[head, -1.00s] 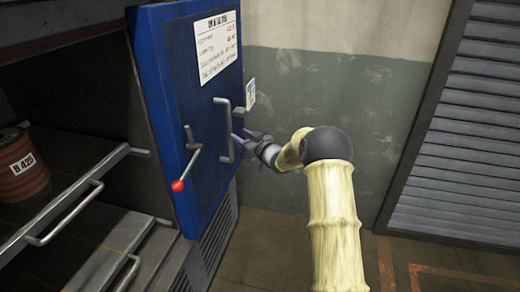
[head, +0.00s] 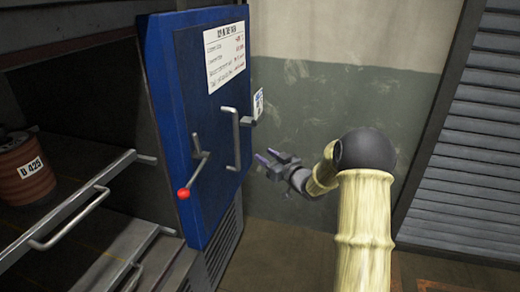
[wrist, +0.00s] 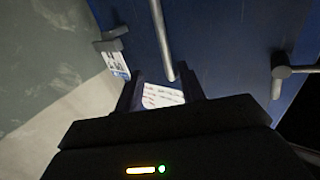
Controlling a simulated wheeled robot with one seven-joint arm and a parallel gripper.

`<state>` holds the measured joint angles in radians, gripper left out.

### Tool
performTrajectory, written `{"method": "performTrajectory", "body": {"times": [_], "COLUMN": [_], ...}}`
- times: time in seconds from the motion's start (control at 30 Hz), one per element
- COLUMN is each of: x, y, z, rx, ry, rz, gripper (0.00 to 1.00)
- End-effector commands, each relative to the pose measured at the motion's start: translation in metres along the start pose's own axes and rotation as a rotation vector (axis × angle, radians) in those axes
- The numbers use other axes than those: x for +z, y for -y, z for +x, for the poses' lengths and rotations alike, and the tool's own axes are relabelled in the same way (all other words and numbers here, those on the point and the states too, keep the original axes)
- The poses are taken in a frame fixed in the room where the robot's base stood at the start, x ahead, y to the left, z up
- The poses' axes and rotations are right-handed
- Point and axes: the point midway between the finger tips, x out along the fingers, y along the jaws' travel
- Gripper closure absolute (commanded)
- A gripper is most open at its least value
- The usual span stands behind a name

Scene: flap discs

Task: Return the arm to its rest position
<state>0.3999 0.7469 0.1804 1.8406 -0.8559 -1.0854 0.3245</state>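My gripper (head: 271,157) is in the middle of the head view, to the right of the blue door (head: 168,90), apart from the door's vertical grey handle (head: 237,137). Its two fingers are spread with nothing between them. In the wrist view, my gripper (wrist: 162,92) shows two dark fingers apart, with a printed sheet visible on the door beyond the gap. The handle (wrist: 161,40) rises ahead of the fingers and is not between them. My arm reaches in from the lower right, bent at a dark elbow joint.
The door stands open beside a dark cabinet with pull-out shelves (head: 62,215) and a reddish-brown drum (head: 25,170). A lever with a red knob (head: 184,194) sticks out from the door. A wall (head: 330,95) is behind my arm; a slatted shutter (head: 465,160) is at right.

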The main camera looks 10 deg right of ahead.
Motion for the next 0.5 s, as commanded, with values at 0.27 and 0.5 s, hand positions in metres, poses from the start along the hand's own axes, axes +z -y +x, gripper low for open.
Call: {"method": "performTrajectory", "body": {"times": [0.27,0.5], "x": [-0.022,-0.034], "y": [0.018,0.054], "z": [-0.017,-0.087], "rx": [0.132,0.309], "ry": [0.223,0.587], "rz": [-0.012,0.027], "gripper": [0.61,0.61]}}
